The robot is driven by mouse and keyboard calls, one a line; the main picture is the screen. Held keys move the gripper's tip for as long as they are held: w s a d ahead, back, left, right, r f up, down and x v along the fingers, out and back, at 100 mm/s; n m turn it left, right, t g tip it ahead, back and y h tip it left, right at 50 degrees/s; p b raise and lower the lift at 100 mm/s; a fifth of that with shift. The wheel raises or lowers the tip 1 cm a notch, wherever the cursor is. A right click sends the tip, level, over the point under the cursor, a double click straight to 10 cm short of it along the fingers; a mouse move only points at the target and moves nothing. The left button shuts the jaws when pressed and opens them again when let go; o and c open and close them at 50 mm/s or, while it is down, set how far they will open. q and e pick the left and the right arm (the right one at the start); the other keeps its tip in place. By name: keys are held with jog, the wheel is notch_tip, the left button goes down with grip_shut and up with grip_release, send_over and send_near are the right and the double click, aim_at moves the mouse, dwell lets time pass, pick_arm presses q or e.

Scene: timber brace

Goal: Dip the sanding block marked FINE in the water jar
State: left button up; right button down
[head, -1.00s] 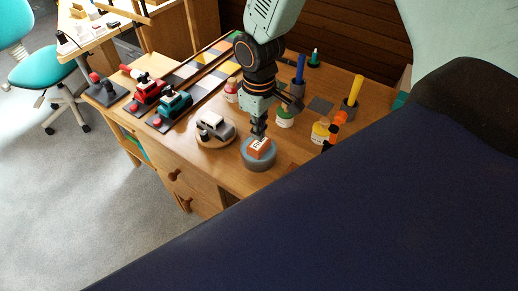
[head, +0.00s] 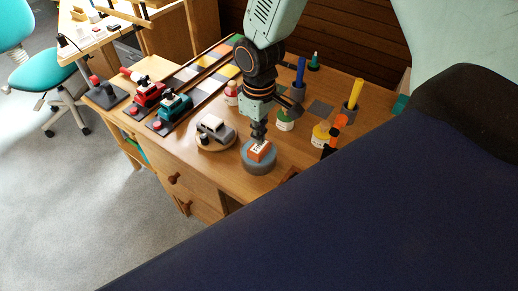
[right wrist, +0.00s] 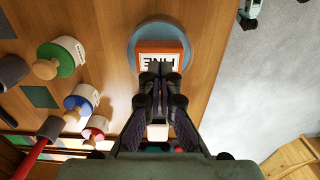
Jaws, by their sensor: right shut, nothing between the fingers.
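An orange block with a white label reading FINE (right wrist: 160,50) lies on a round blue-grey holder (right wrist: 136,37) at the front of the desk. The block (head: 260,152) and the holder (head: 259,167) also show in the head view. I cannot tell whether the holder is the water jar. My right gripper (right wrist: 161,69) is shut and empty, its fingertips over the block's near edge; whether they touch it is unclear. In the head view my right gripper (head: 258,140) points down just above the block. My left gripper is not in view.
A toy car (head: 215,130) on a round wooden base stands left of the block. Red (head: 147,93) and teal (head: 174,105) toy vehicles stand further left. The desk's front edge is close.

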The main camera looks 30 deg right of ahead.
jog(key=shift+d+f, duration=0.1)
jog(key=shift+d, duration=0.05)
jog(key=shift+f, duration=0.1)
dwell(0.4)
jog(key=shift+f+b, duration=0.45)
jog(key=shift+f, duration=0.35)
jog(key=shift+r, duration=0.2)
dwell(0.4)
notch_tip(320, 180, up, 7)
jog(key=p, duration=0.7)
jog(key=shift+p, duration=0.35)
jog(key=shift+f, duration=0.1)
dwell(0.4)
